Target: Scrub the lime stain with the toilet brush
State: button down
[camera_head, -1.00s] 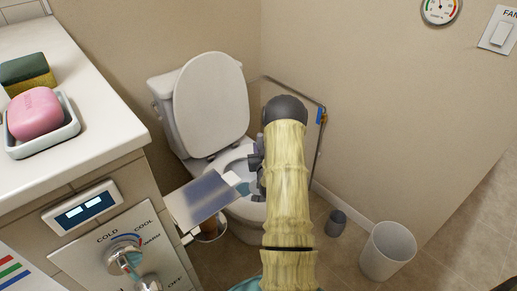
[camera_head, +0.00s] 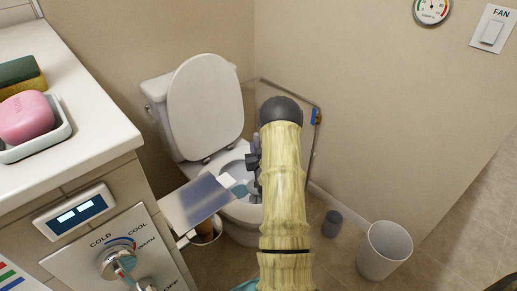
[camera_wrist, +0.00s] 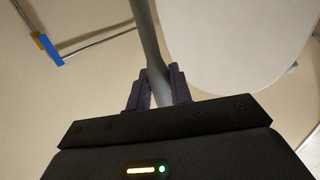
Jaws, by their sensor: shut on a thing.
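My gripper (camera_wrist: 158,92) is shut on the grey handle of the toilet brush (camera_wrist: 147,38) in the wrist view. In the head view my gripper (camera_head: 253,165) is over the right side of the toilet bowl (camera_head: 229,171), partly behind my arm. The brush head is hidden in both views. The toilet's lid (camera_head: 205,105) is up and the bowl is open. A blue-grey patch shows inside the bowl, probably water. I cannot make out the lime stain.
A counter (camera_head: 95,125) with a pink soap in a dish stands at the left. A metal plate (camera_head: 195,203) juts out before the toilet. A wall rail (camera_head: 313,150), a dark grey cup (camera_head: 332,223) and a white bin (camera_head: 384,250) are at the right.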

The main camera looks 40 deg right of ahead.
jog(key=shift+w+a, duration=0.65)
jog(key=shift+s, duration=0.1)
jog(key=shift+s+a+f, duration=0.2)
jog(key=shift+s+a, duration=0.5)
jog(key=shift+s, duration=0.05)
jog(key=shift+s+d, duration=0.1)
jog(key=shift+s+d, duration=0.65)
jog(key=shift+d, duration=0.1)
jog(key=shift+d+r, duration=0.1)
